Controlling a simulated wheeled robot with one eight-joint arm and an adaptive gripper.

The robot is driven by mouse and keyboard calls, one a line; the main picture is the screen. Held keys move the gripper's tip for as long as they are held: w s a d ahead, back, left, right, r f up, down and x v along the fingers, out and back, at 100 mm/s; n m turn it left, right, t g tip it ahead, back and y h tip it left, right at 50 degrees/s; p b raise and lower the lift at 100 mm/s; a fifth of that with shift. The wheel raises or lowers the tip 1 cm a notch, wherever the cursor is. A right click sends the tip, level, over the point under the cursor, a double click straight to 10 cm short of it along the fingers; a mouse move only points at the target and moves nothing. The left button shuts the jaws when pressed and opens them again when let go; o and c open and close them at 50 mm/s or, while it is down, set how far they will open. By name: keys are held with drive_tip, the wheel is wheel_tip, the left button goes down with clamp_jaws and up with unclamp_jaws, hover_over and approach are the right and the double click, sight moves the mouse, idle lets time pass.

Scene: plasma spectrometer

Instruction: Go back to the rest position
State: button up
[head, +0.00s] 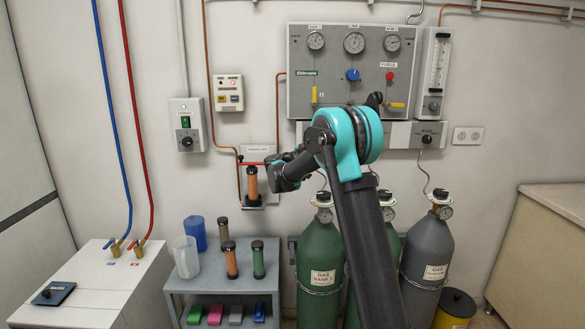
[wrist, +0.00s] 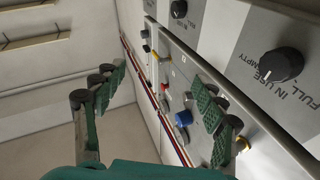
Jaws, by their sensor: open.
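My gripper (wrist: 158,108) is open in the wrist view, with its two green padded fingers wide apart and nothing between them. Its fingers overlap part of the gas panel in that view, but the gap to the panel cannot be judged. In the head view, my arm rises from the bottom right to a teal joint in front of the gas panel (head: 300,75). A dark part of my arm reaches left of this joint, near the brown filter cartridge (head: 252,182) on the wall. My fingertips cannot be made out in the head view.
Gas cylinders (head: 320,254) stand below the panel. A grey bench (head: 185,284) at their left holds a clear jug (head: 185,258), a blue cup (head: 195,233) and several cartridges. A dark knob (wrist: 278,64) is close in the wrist view. A counter (head: 560,200) stands at the right.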

wheel_tip(320, 180, up, 7)
drive_tip(key=w+a+n+t+y, duration=0.1)
drive_tip(key=a+n+t+y, duration=0.1)
drive_tip(key=n+t+y, duration=0.6)
drive_tip(key=s+a+f+n+t+y, duration=0.45)
drive_tip(key=a+n+y, duration=0.2)
drive_tip(key=y, duration=0.45)
drive_tip(key=s+f+n+g+y, duration=0.4)
drive_tip(key=s+f+g, duration=0.3)
drive_tip(key=s+f, duration=0.75)
drive_tip(key=s+d+f+m+g+h, duration=0.1)
drive_tip(key=s+d+f+g, duration=0.3)
drive_tip(key=s+f, duration=0.6)
drive_tip(key=s+d+f+m+g+h, duration=0.2)
drive_tip(key=s+d+f+g, duration=0.3)
drive_tip(key=s+f, duration=0.5)
drive_tip(key=s+h, duration=0.1)
drive_tip(key=s, duration=0.6)
drive_tip(key=shift+s+f, duration=0.25)
drive_tip(key=shift+s, duration=0.1)
drive_tip(key=shift+w, duration=0.1)
